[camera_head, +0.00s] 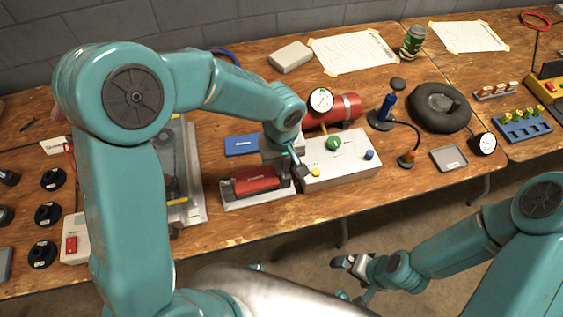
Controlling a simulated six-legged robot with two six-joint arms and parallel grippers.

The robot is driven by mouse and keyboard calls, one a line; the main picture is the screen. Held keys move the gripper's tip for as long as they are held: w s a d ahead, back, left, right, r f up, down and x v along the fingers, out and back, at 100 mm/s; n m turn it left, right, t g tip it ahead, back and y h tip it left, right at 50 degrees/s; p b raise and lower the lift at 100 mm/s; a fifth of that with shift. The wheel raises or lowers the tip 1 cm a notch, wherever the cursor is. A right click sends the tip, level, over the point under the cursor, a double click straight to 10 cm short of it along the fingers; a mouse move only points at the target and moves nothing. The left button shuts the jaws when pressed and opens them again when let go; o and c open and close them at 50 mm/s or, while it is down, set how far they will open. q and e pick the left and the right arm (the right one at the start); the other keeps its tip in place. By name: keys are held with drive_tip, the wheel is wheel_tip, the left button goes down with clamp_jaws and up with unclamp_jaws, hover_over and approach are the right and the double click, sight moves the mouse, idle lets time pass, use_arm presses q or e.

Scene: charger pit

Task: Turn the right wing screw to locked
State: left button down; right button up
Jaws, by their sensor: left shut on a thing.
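A grey cradle (232,202) with a red block (256,180) in it lies near the front edge of the bench. My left gripper (297,170) comes down from above at the cradle's right end, beside the white box. It is shut on a small part there, which looks to be the right wing screw; the fingers and wrist hide it, so its angle cannot be told. No left wing screw can be made out clearly. My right gripper (347,263) hangs over the floor in front of the bench, away from everything; its jaw gap is unclear.
The white box (325,178) with green, blue and yellow knobs stands close at the right. A red cylinder (342,108) with a gauge lies behind it, and a blue booklet (241,145) behind the cradle. A clear-sided tray (193,200) is at the left.

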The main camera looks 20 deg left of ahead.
use_arm(q)
drive_tip(key=shift+m, duration=0.3)
drive_tip(key=m+b, duration=0.1)
drive_tip(key=m, duration=0.2)
drive_tip(key=shift+m, duration=0.4)
drive_tip(key=m, duration=0.5)
drive_tip(key=shift+r, duration=0.1)
drive_tip(key=m, duration=0.5)
drive_tip(key=shift+p, duration=0.3)
drive_tip(key=shift+w+m+p, duration=0.1)
drive_tip(key=shift+m+p, duration=0.2)
drive_tip(key=shift+m, duration=1.6)
drive_tip(key=c, duration=1.3)
unclamp_jaws()
